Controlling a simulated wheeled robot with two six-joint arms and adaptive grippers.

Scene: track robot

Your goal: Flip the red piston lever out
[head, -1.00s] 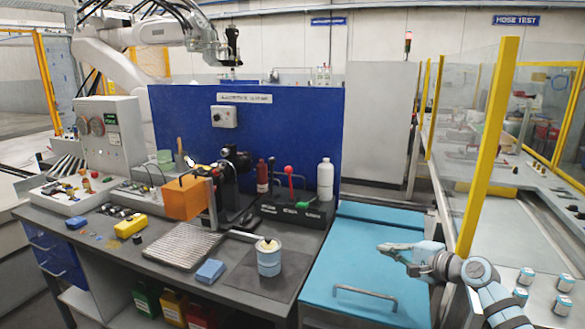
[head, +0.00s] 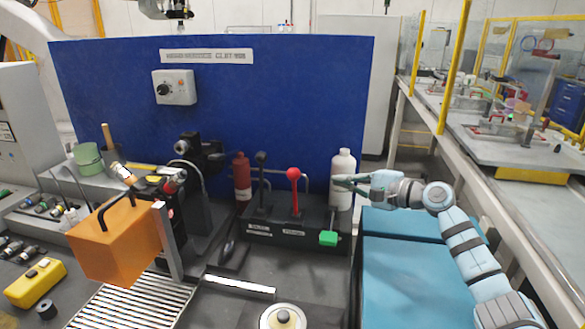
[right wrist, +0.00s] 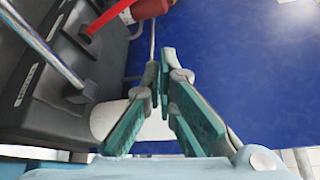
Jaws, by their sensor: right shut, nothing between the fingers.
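The red piston lever (head: 293,174) has a red ball knob on a thin upright rod. It stands on a black labelled base (head: 280,240) in front of the blue panel. My right gripper (head: 338,181) comes in from the right and is shut and empty. In the head view it overlaps the white bottle and is right of the red knob, apart from it. In the right wrist view my fingers (right wrist: 160,68) are together, with part of a red handle (right wrist: 108,16) at the upper left. My left gripper is not in view.
A white bottle (head: 343,161) and a red bottle (head: 241,180) stand behind the base. A black-knobbed lever (head: 262,158) stands left of the red one. A green-ended lever (head: 328,238) points forward. An orange block (head: 115,245) is at left.

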